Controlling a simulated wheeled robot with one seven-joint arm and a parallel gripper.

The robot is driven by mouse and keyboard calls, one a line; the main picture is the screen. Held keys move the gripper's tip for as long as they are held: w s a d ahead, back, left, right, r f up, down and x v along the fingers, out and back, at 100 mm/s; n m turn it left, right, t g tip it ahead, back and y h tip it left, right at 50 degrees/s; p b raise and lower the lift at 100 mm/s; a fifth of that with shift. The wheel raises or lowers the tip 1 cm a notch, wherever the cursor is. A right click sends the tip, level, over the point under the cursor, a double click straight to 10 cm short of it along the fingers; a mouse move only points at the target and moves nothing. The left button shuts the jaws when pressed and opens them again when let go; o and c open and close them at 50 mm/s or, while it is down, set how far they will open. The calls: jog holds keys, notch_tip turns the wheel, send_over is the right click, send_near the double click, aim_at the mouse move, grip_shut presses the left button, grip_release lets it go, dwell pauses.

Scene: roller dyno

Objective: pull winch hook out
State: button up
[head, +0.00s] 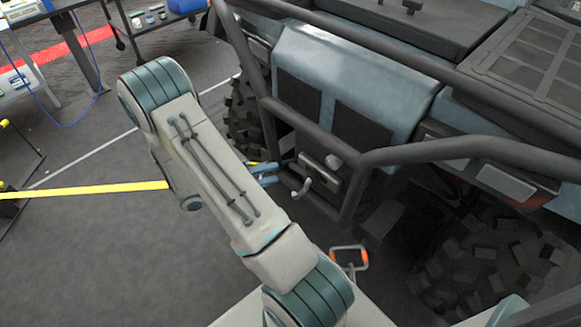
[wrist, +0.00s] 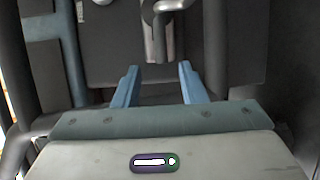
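The winch hook (head: 302,188) is a small grey metal hook at the front of the winch (head: 322,168), on the vehicle's dark tubular bumper. In the wrist view the hook (wrist: 160,40) hangs at the top centre, just beyond and roughly between my fingertips. My gripper (head: 272,173) has two blue fingers and is just left of the hook in the head view. In the wrist view my gripper (wrist: 158,70) is open, with nothing visible between the fingers. I see no contact with the hook. The winch line is not clearly visible.
The vehicle's bumper bars (head: 420,150) surround the winch, with tyres (head: 480,265) at the sides. An orange-tipped metal piece (head: 350,257) is low in front of the bumper. Grey floor (head: 90,250) at left is mostly clear.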

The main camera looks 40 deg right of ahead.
aim_at(292, 168)
jog(key=x, duration=0.7)
jog(key=shift+f+b, duration=0.1)
jog(key=shift+b, duration=0.2)
jog(key=shift+a, duration=0.1)
grip_shut()
